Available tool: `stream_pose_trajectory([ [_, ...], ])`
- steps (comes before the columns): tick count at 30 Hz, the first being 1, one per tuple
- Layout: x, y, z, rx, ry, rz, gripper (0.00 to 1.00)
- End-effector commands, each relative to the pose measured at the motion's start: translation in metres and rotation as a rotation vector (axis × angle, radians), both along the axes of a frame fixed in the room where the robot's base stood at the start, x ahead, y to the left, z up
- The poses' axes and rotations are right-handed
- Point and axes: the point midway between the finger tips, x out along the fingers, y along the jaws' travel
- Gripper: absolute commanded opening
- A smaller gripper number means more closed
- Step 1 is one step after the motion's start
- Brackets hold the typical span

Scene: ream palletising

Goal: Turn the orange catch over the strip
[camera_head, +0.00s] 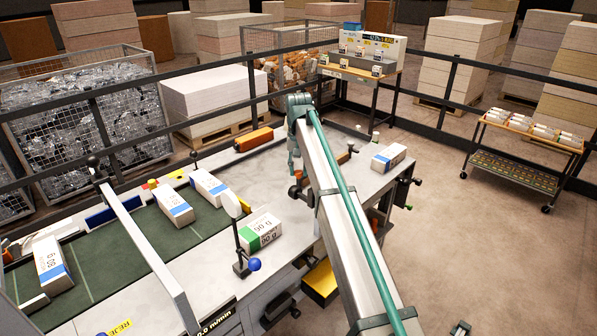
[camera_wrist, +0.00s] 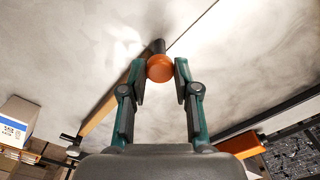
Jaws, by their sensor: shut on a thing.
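The orange catch (camera_wrist: 160,68) shows in the wrist view as a round orange knob with a short dark part behind it. My gripper (camera_wrist: 160,80) has one finger on each side of it and is shut on it. I cannot tell whether the catch lies over the strip.
The pale bench top (camera_head: 210,277) carries a green belt (camera_head: 120,250) with several wrapped reams. A green-labelled ream (camera_head: 260,232) and a blue-labelled ream (camera_head: 388,158) lie on either side of my arm. A post with a blue ball (camera_head: 254,264) stands near the front.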

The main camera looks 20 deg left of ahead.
Motion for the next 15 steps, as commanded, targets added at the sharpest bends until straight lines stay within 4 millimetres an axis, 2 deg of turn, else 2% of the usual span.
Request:
stream_pose_trajectory([
  [10,-0.0003,-0.0001,0.0001,0.000,0.000,0.030,0.00],
  [11,-0.0003,-0.0001,0.0001,0.000,0.000,0.030,0.34],
  [15,-0.0002,-0.0001,0.0001,0.000,0.000,0.029,0.56],
])
